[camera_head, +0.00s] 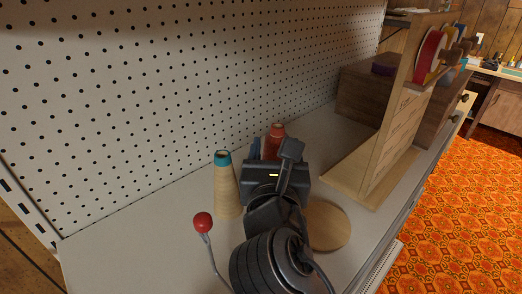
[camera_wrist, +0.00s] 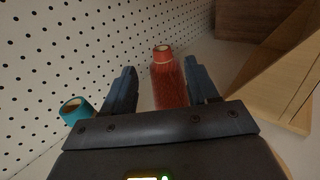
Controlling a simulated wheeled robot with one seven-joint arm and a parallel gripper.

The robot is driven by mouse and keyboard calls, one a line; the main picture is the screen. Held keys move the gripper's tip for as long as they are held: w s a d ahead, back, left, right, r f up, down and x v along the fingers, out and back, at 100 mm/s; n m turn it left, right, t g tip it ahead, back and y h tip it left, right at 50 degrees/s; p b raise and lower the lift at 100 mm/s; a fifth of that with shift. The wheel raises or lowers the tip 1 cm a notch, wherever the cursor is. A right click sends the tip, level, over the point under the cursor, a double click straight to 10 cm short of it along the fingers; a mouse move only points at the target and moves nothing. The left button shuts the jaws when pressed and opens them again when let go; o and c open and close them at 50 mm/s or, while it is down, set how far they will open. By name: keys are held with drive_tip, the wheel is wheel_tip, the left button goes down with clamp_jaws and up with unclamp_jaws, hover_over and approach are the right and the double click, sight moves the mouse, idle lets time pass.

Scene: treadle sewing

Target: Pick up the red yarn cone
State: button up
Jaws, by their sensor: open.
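The red yarn cone (camera_wrist: 169,82) stands upright on the grey counter, seen between my gripper's two fingers in the wrist view. In the head view the red cone (camera_head: 276,139) shows its top above my gripper, and its lower part is hidden. My gripper (camera_wrist: 160,82) is open, with one dark finger on each side of the cone in the picture. In the head view the gripper (camera_head: 268,149) is in front of the cone. I cannot tell whether the fingers touch it.
A tan cone with a teal top (camera_head: 227,190) stands close left of my gripper; its teal top (camera_wrist: 76,109) shows in the wrist view. A red-knobbed lever (camera_head: 203,223) is at front left. A round wooden disc (camera_head: 328,227) and a wooden stand (camera_head: 376,150) are right. Pegboard (camera_head: 130,90) rises behind.

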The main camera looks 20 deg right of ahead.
sight(278, 132)
drive_tip(key=x, duration=0.2)
drive_tip(key=shift+w+r, duration=0.15)
drive_tip(key=shift+w, duration=0.2)
drive_tip(key=x, duration=0.2)
drive_tip(key=p+x, duration=0.1)
drive_tip(key=x, duration=0.2)
drive_tip(key=shift+w+d+f, duration=0.15)
drive_tip(key=shift+d+f, duration=0.05)
drive_tip(key=shift+d, duration=0.2)
clamp_jaws()
